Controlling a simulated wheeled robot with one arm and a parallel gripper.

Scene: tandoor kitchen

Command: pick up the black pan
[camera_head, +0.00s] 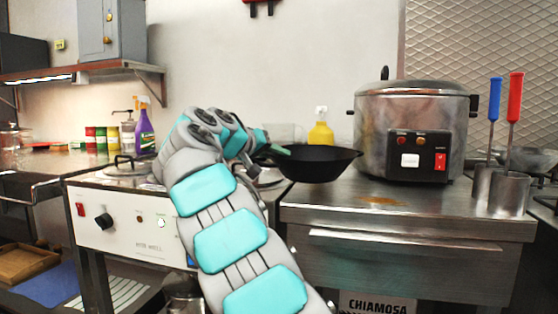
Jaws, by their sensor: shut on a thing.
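The black pan (316,163) is a round, dark, wok-like pan near the middle of the view. It appears at or just above the left part of the steel counter; whether it touches the counter cannot be told. My gripper (270,151) is at the pan's left side, where the handle would be, and is shut on the pan. My arm hides most of the gripper and the fingertips. A small teal part shows against the pan's left rim.
A large steel cooker (412,130) stands close to the right of the pan. A yellow bottle (321,133) and a clear container (284,133) are behind it. Ladles in steel cups (505,192) stand far right. A white-fronted appliance (135,222) is at left. The counter's front is clear.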

